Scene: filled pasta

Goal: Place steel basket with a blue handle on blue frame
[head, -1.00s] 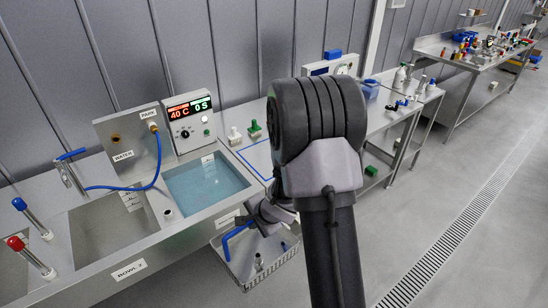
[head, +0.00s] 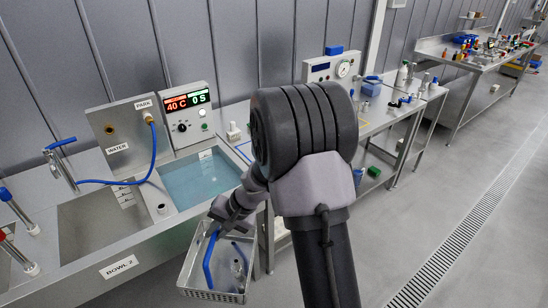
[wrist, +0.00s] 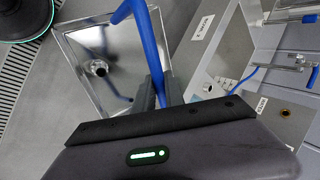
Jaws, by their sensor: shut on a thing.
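The steel basket (head: 192,278) with its blue handle (head: 208,262) hangs from my gripper (head: 222,222) in the head view, in front of the bench edge and below its top. In the wrist view, the fingers (wrist: 156,94) are shut on the blue handle (wrist: 148,45), and the open basket (wrist: 78,45) lies beyond them. Small metal pieces (head: 237,266) are inside it. The blue frame (head: 242,148) is a blue outline on the bench top right of the water bath; my arm hides most of it.
The water bath (head: 201,177) and an empty-looking sink basin (head: 95,232) lie to the left. The control box (head: 187,115) with lit displays stands behind. A white fitting (head: 233,132) is near the frame. Open floor lies right of my arm.

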